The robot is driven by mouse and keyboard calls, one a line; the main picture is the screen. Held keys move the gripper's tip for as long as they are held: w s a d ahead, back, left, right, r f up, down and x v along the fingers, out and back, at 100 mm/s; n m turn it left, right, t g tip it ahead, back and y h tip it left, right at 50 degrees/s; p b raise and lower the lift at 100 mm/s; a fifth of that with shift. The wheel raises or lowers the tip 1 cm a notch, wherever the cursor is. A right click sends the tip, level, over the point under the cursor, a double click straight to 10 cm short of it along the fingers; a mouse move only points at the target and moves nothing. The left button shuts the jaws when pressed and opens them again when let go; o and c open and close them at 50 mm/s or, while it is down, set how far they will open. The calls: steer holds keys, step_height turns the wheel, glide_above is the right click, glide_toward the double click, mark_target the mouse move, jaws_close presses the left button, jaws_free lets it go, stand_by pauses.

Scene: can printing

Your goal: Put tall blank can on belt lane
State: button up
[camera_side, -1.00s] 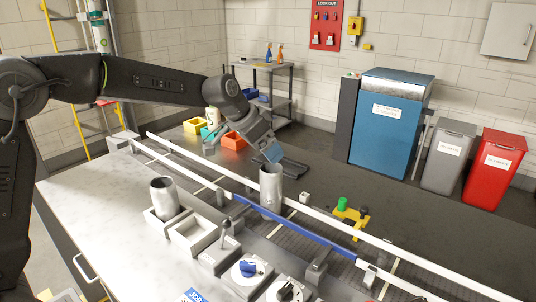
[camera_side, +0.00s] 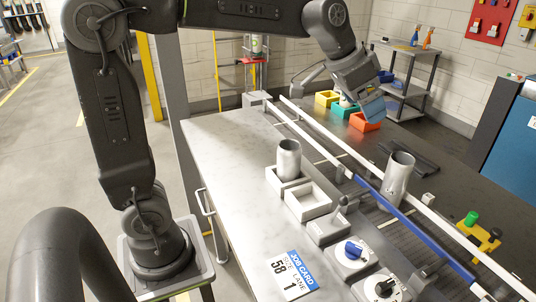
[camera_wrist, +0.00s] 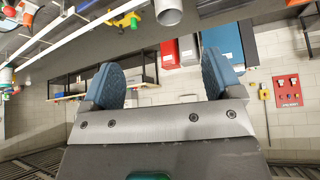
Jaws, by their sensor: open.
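A tall plain silver can (camera_side: 397,181) stands upright on the belt lane (camera_side: 408,226), between the blue guide rail and the white rail. A shorter-looking silver can (camera_side: 289,160) stands in the left pocket of a grey holder (camera_side: 307,212); the pocket beside it is empty. My gripper (camera_side: 372,108) is open and empty, above and beyond the tall can, apart from it. In the wrist view its two blue finger pads (camera_wrist: 164,82) are spread with nothing between them. Part of a silver can (camera_wrist: 168,11) shows at the top edge there.
A job card (camera_side: 286,277) reading size 58, lane 1 lies on the bench by two dial knobs (camera_side: 352,252). A yellow fixture with a green top (camera_side: 472,228) sits right of the lane.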

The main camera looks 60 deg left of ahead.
steer(key=s+f+n+y, duration=0.1)
steer(key=s+f, duration=0.3)
steer(key=s, duration=0.7)
steer(key=s+a+f+n, duration=0.1)
steer(key=s+f, duration=0.3)
steer(key=s, duration=0.6)
steer(key=shift+s+a+f+n+y, duration=0.25)
steer(key=shift+s+f+n+y, duration=0.15)
steer(key=shift+n, duration=0.3)
